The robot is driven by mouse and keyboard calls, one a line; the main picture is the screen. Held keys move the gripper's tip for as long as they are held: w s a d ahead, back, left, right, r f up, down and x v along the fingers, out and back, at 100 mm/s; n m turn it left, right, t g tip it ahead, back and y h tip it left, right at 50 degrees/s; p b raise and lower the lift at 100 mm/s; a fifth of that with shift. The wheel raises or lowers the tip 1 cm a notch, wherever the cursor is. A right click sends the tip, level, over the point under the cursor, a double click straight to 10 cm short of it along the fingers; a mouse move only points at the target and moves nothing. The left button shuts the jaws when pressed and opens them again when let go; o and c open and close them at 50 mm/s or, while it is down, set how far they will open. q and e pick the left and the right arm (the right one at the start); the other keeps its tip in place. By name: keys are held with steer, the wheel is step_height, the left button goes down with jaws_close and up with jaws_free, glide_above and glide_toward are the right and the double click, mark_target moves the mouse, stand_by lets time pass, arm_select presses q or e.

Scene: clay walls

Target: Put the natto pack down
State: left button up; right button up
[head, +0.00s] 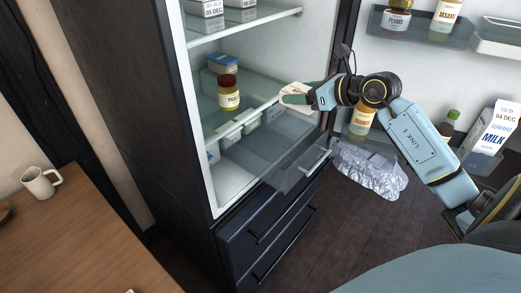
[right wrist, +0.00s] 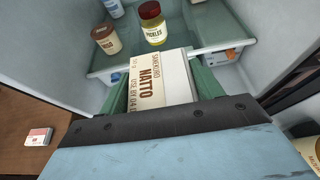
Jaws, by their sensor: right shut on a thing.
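The natto pack (right wrist: 152,88) is a white box with brown NATTO lettering, and fills the middle of the right wrist view. My right gripper (head: 310,97) is shut on it, with a green finger on each side. In the head view the pack (head: 298,101) shows small and partly covered by the gripper, at the right front of the open fridge, near the glass shelf (head: 262,92). I cannot tell whether its underside touches the shelf. My left gripper is not in view.
A pickles jar (head: 229,94) and a blue box (head: 222,64) stand farther left on the shelf; the wrist view also shows a brown-lidded tub (right wrist: 106,38). A clear drawer (head: 300,165) juts out below. The open door holds a milk carton (head: 490,138) and bottles.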

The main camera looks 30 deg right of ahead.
steer(key=shift+w+f, duration=0.1)
steer(key=shift+f, duration=0.45)
step_height(320, 180, down, 4)
steer(key=shift+f+b, duration=0.15)
steer(key=shift+b, duration=0.4)
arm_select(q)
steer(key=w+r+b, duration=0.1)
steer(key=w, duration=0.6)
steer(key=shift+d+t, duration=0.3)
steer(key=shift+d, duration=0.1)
arm_select(e)
step_height(320, 180, down, 5)
steer(key=shift+f, duration=0.1)
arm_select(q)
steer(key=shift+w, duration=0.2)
